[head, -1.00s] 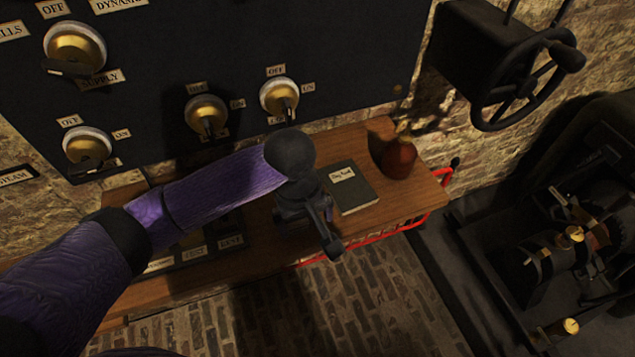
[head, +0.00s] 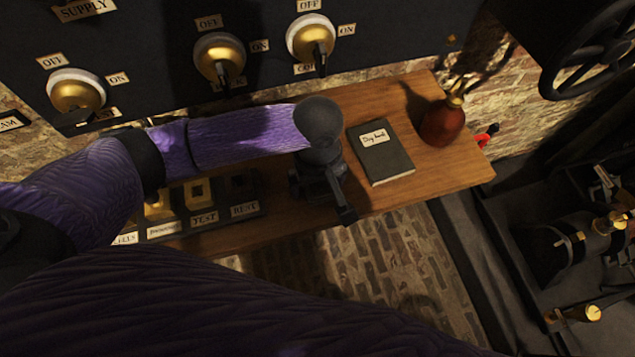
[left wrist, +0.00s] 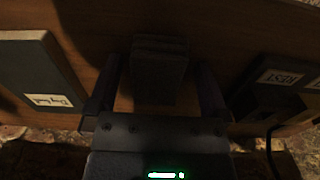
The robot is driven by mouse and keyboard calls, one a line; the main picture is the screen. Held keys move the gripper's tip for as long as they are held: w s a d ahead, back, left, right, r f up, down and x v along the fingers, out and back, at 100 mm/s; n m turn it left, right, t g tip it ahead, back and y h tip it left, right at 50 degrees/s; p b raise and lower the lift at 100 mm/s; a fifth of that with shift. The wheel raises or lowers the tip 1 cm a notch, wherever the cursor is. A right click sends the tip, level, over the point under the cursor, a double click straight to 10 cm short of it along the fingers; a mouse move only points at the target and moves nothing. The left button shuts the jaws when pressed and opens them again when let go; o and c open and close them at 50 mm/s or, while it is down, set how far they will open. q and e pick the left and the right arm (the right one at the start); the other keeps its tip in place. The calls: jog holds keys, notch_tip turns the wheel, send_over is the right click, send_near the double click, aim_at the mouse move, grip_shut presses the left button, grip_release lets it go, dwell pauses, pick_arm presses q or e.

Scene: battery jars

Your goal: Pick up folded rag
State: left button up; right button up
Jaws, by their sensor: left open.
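The folded rag (left wrist: 159,82) is a dark, layered block on the wooden bench in the left wrist view. My left gripper (left wrist: 158,66) is open, with one finger on each side of the rag. I cannot tell whether the fingers touch it. In the head view, my left gripper (head: 338,196) points down over the bench, left of the dark book, and the rag is hidden beneath it. My right gripper is not in view.
A dark book (head: 384,160) lies on the bench (head: 445,165), with a reddish-brown flask (head: 441,122) to its right. A labelled box with several compartments (head: 205,218) stands left of the gripper. A switch panel (head: 160,45) rises behind. Machinery (head: 570,250) stands at right.

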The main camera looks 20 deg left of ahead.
pick_arm(q)
jog(key=shift+r, duration=0.1)
jog(key=c, duration=1.2)
